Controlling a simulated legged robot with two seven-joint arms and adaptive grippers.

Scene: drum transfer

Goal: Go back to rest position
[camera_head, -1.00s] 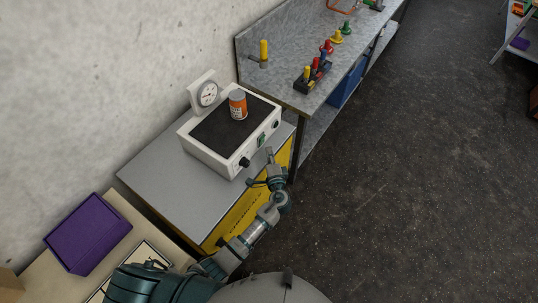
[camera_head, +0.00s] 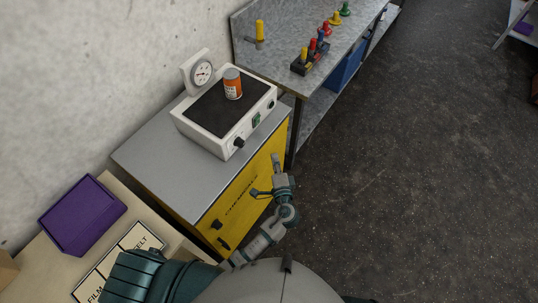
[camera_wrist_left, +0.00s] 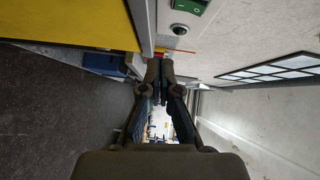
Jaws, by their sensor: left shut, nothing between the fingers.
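My left gripper (camera_head: 266,176) is in front of the yellow cabinet, lower than the white machine on its top. In the left wrist view the fingers of the left gripper (camera_wrist_left: 160,70) are together with nothing between them. An orange and grey drum (camera_head: 232,84) stands upright on the dark top of the white machine (camera_head: 205,140), apart from the gripper. My right gripper is in neither view.
The yellow cabinet (camera_head: 240,200) with a grey top stands beside the gripper. Behind it is a metal workbench (camera_head: 285,45) with coloured pieces. A purple bin (camera_head: 82,215) sits at the left. Dark floor (camera_head: 420,160) at the right is clear.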

